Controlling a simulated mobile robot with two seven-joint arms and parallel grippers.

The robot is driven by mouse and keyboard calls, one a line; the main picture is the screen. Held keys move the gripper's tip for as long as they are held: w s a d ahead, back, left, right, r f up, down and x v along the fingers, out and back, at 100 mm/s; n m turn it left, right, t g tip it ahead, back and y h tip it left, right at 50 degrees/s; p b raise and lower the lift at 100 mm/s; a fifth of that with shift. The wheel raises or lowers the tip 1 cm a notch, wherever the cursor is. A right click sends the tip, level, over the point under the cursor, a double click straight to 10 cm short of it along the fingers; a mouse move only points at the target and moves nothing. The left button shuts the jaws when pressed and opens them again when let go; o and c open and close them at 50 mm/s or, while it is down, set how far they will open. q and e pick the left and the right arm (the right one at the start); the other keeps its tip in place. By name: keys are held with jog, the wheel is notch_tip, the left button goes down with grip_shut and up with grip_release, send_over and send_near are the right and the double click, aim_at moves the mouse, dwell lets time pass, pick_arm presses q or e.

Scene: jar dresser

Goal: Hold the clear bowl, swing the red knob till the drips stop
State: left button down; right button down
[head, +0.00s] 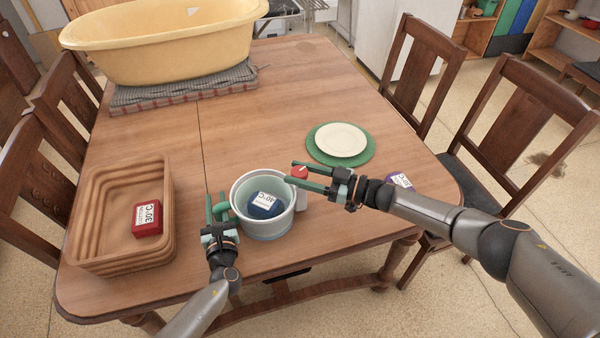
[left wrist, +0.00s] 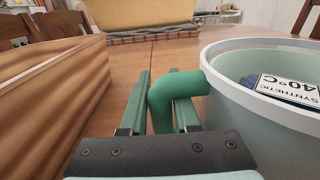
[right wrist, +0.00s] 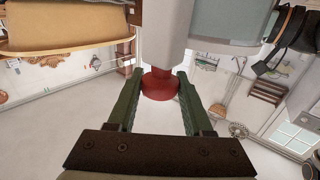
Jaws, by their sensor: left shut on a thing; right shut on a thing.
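The clear bowl (head: 262,225) is a pale, see-through tub with a white rim, standing upright on the table with a blue box inside. Its green handle (left wrist: 175,90) is between the fingers of my left gripper (head: 215,198), which is shut on it at the bowl's left side. The red knob (head: 299,172) is at the bowl's right side and also shows in the right wrist view (right wrist: 159,84), at the end of a pale grey part. My right gripper (head: 291,172) is shut on the knob, one finger on each side. No drips can be made out.
A brown ribbed crate (head: 85,215) with a red box (head: 147,218) stands left of the bowl. A white plate (head: 341,139) on a green mat (head: 369,154) lies behind my right gripper. A purple-and-white item (head: 400,181) is near the right edge. A yellow tub (head: 165,45) stands at the back.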

jog(key=shift+n+g+y, duration=0.3)
jog(key=shift+n+g, duration=0.2)
jog(key=shift+g, duration=0.2)
jog(key=shift+s+g, duration=0.1)
jog(key=shift+g, duration=0.4)
jog(key=shift+c, duration=1.5)
grip_release()
jog(key=shift+n, duration=0.3)
jog(key=v, duration=1.2)
jog(key=shift+f, duration=0.15)
